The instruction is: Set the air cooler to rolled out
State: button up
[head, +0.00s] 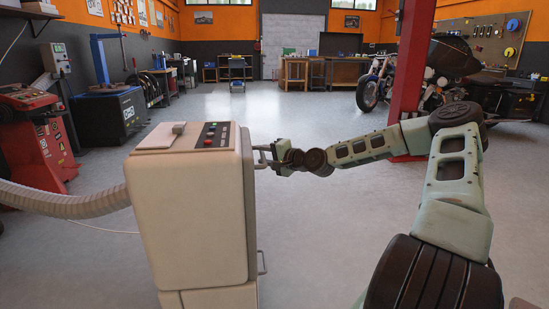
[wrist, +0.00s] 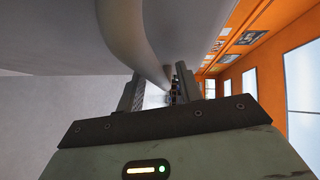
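The air cooler (head: 188,210) is a beige upright box in the left centre of the head view, with buttons on its top panel and a ribbed hose (head: 70,203) running left. My gripper (head: 266,156) is at the upper part of its right side, by a small upper handle there. In the wrist view, my gripper (wrist: 158,88) has its two fingers apart, and a curved grey bar (wrist: 145,45), seemingly the handle, runs down towards the gap between them. I cannot tell whether a finger touches it. A lower handle (head: 263,263) shows on the same side.
A red post (head: 408,80) and a motorcycle (head: 400,85) stand at the right. A red machine (head: 35,135) and a blue-black machine (head: 112,118) stand at the left. Workbenches (head: 335,72) line the back. The grey floor between is clear.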

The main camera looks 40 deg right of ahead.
jog(key=s+d+r+p, duration=0.2)
jog(key=s+p, duration=0.3)
jog(key=s, duration=1.1)
jog(key=shift+s+d+r, duration=0.2)
jog(key=shift+s+r, duration=0.05)
jog(key=shift+s, duration=0.15)
